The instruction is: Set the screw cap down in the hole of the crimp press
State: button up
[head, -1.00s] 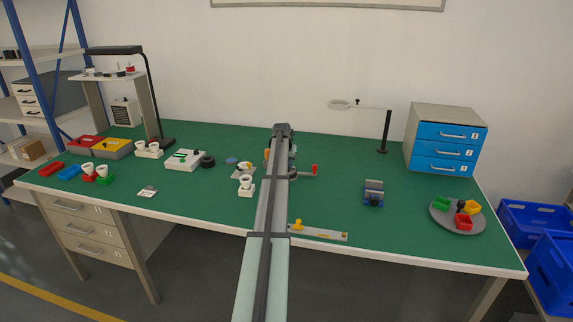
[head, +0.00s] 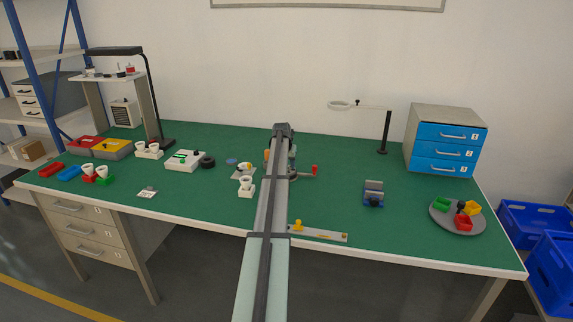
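My arm reaches across the middle of the bench, and its far end (head: 283,130) hides my gripper. I cannot see the fingers or anything between them. A device with a red-knobbed lever (head: 314,170) stands behind the arm and looks like the crimp press. The arm covers most of it, and its hole cannot be seen. An orange part (head: 267,154) shows at the arm's left edge. I cannot make out the screw cap for sure. A small white and yellow piece (head: 245,167) lies on a grey plate left of the arm.
A white cup-like holder (head: 246,186) stands left of the arm. A bar with a yellow knob (head: 320,232) lies at the front edge. A blue-grey fixture (head: 373,193), a lamp stand (head: 384,140) and a round tray (head: 440,216) are to the right. Green bench around the fixture is clear.

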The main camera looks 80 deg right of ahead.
jog(key=shift+o, duration=0.3)
jog(key=shift+r, duration=0.1)
jog(key=v, duration=1.3)
jog(key=shift+a+r, duration=0.2)
jog(key=shift+r, duration=0.05)
